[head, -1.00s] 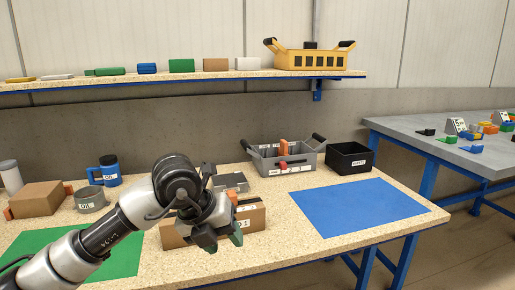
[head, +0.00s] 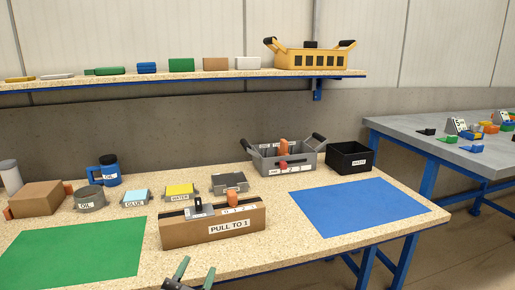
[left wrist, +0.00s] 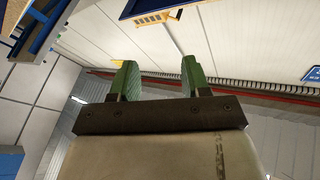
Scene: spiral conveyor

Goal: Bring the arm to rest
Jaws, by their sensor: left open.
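My left gripper (head: 193,274) shows only by its fingertips at the bottom edge of the head view, in front of the table's front edge. In the left wrist view its two green fingers (left wrist: 158,78) are apart with nothing between them. The rest of the left arm is out of the head view. My right gripper is not in view.
A cardboard box marked "PULL TO 1" (head: 212,226) stands on the table between a green mat (head: 75,250) and a blue mat (head: 360,207). Labelled containers, a grey tray (head: 268,163) and a black bin (head: 349,158) stand behind. A shelf (head: 180,78) hangs above.

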